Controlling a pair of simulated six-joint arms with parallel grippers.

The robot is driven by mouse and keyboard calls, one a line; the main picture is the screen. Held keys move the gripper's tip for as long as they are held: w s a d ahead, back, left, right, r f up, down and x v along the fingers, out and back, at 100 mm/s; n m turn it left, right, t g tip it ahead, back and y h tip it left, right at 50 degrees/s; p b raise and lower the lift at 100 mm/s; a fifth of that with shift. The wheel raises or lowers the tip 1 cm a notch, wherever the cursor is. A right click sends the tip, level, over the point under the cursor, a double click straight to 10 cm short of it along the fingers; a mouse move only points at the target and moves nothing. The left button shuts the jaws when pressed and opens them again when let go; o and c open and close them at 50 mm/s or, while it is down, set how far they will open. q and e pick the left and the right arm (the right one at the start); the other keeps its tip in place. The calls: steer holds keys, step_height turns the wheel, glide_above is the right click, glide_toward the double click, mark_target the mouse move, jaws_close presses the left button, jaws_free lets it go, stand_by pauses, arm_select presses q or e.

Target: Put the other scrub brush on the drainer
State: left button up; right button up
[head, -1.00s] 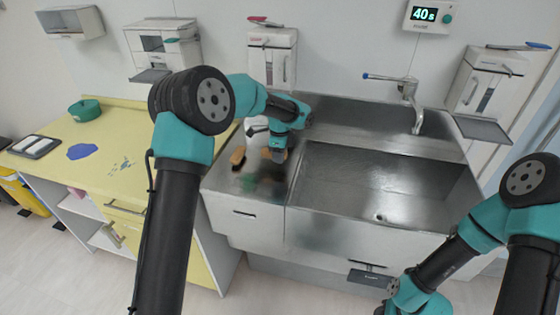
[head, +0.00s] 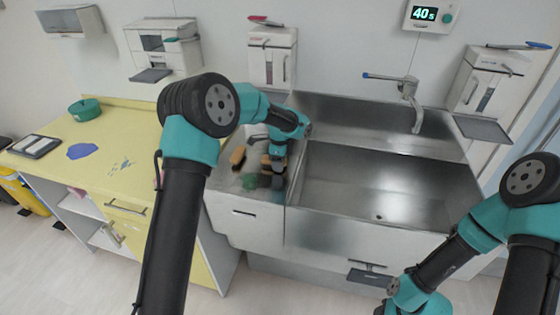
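A brown scrub brush (head: 237,155) lies on the steel surface left of the sink. A second brown piece, which looks like the other scrub brush (head: 265,160), shows just left of my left gripper (head: 278,180) and is partly hidden by it. My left gripper points down low over this surface; its fingers are too small and dark to tell whether they hold anything. I cannot make out the drainer clearly; the steel surface (head: 225,188) beside the sink may be part of it. My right arm is at the lower right, and its fingertips are not visible.
The sink basin (head: 375,190) is empty, with a tap (head: 415,105) behind it. A small green object (head: 249,181) sits near my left gripper. Dispensers (head: 272,55) hang on the wall. A yellow counter (head: 115,140) stands at the left.

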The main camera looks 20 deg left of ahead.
arm_select(q)
steer(key=shift+o, duration=0.3)
step_height(320, 180, up, 12)
steer(key=shift+r, duration=0.15)
stand_by(0.4)
stand_by(2.3)
